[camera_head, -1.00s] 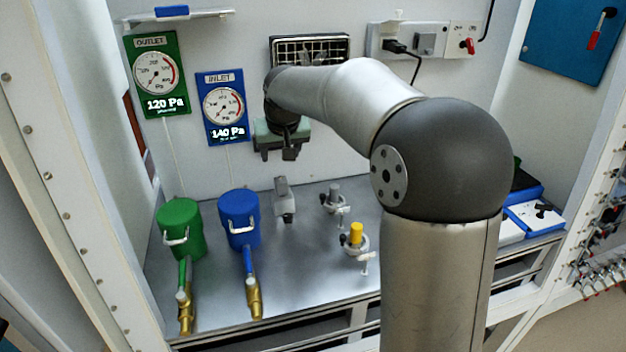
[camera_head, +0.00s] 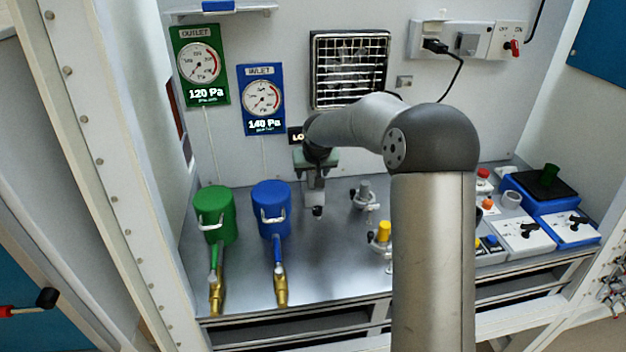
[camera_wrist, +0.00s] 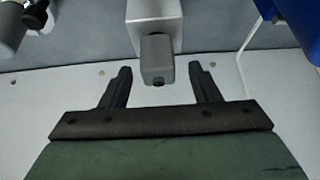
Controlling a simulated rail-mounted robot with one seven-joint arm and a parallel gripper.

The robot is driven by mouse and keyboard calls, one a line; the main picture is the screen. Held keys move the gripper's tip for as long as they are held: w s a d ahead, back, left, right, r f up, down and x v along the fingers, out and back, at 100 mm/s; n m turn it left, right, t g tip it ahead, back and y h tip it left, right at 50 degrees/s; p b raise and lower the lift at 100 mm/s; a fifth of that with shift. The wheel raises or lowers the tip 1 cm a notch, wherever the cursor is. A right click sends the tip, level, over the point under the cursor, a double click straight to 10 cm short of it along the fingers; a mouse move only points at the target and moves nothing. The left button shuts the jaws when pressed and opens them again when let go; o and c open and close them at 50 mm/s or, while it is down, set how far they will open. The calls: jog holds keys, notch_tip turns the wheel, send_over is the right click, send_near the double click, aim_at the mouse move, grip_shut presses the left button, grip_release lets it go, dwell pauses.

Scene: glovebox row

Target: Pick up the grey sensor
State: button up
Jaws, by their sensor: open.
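A grey block with a small dark tip, which looks like the grey sensor (camera_wrist: 157,60), sits on a pale grey post (camera_wrist: 154,22) in the wrist view. In the head view the pale post (camera_head: 315,190) stands on the metal bench, right of the blue canister. My gripper (camera_wrist: 160,66) is open, with one dark finger on each side of the grey block and a visible gap on both sides. In the head view my gripper (camera_head: 317,172) is at the top of the post and partly hides it.
Blue (camera_head: 272,210) and green (camera_head: 214,215) canisters with brass-ended pipes stand to the left. Clamps holding a grey cylinder (camera_head: 363,190) and a yellow cylinder (camera_head: 384,231) stand close on the right. The back wall with gauges and a vent grille (camera_head: 349,70) is close behind.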

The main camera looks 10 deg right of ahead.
jog(key=shift+x, duration=1.5)
jog(key=shift+s, duration=0.1)
jog(key=c, duration=1.2)
notch_tip(320, 180, up, 12)
jog(key=shift+f, duration=0.1)
jog(key=shift+r+p, duration=2.05)
jog(key=shift+r, duration=0.55)
jog(key=shift+d, duration=0.1)
